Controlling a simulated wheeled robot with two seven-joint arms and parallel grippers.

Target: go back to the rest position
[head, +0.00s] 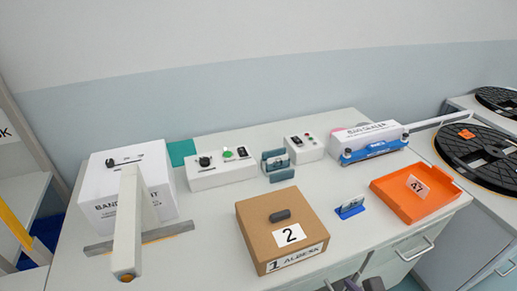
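A small cluster of dark and purple-grey parts (364,284) shows at the bottom edge of the head view, in front of the table's front edge. It may be the tip of my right gripper, but it is cut off, and I cannot see whether it is open or shut. My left gripper is not in view. No gripper is over the tabletop or touching anything on it.
On the white table (215,225) stand a white band machine (100,190) with a long arm, control boxes (222,172), a brown box (270,235) marked 2, a bag sealer (368,140) and an orange tray (390,203). Black reels (485,155) stand at right.

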